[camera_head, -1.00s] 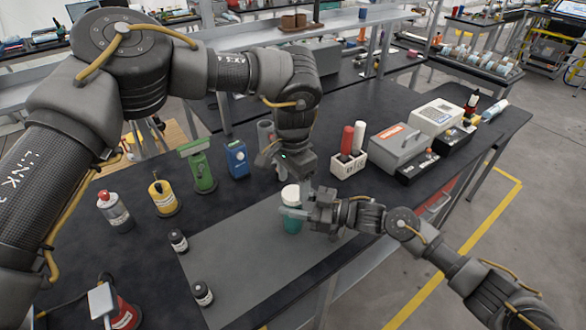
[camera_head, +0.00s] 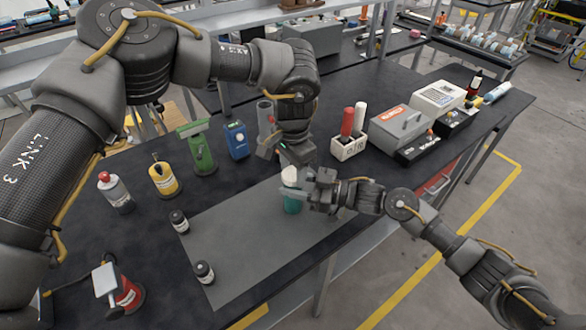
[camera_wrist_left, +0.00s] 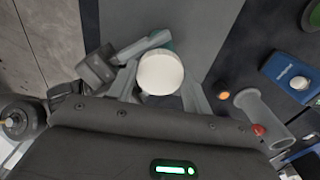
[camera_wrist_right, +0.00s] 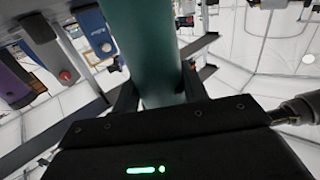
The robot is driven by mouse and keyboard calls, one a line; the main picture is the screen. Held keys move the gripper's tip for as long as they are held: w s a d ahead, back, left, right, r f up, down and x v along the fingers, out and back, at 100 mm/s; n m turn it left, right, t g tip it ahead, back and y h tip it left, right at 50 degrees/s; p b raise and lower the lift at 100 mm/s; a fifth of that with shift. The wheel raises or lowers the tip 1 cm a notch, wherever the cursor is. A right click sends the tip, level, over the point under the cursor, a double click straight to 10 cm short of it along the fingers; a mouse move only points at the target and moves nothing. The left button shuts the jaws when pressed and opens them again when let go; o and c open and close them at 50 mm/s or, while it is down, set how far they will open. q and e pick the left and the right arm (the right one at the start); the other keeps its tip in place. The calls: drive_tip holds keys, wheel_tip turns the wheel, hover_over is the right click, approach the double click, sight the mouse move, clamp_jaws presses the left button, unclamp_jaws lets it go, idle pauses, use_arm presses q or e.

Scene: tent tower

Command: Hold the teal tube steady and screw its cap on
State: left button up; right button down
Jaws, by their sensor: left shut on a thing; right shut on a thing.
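The teal tube (camera_head: 292,206) stands upright at the mat's far right part. My right gripper (camera_head: 308,191) comes in from the right and is shut on the tube; its wrist view shows the teal wall (camera_wrist_right: 145,50) between the fingers. The white cap (camera_head: 289,177) sits at the top of the tube, and its round top fills the middle of the left wrist view (camera_wrist_left: 160,73). My left gripper (camera_head: 287,165) points down from above, shut on the cap with a finger on each side. The joint between cap and tube is hidden, so I cannot tell how tightly it is seated.
A green device (camera_head: 198,150), a blue box (camera_head: 237,140) and a yellow bottle (camera_head: 163,178) stand behind. A white holder (camera_head: 348,148) with red and white tubes is right.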

use_arm(q)
drive_tip(key=m, duration=0.4)
use_arm(e)
drive_tip(key=shift+s+f, duration=0.1)
drive_tip(key=shift+f, duration=0.25)
use_arm(q)
drive_tip(key=m, duration=0.4)
drive_tip(key=shift+m, duration=0.4)
drive_tip(key=m, duration=1.4)
drive_tip(key=shift+d+f+m, duration=0.1)
drive_tip(key=shift+m, duration=0.3)
drive_tip(key=m, duration=0.7)
drive_tip(key=shift+s, duration=0.1)
drive_tip(key=o, duration=1.2)
drive_tip(key=shift+c, duration=0.2)
wheel_tip(320, 180, up, 12)
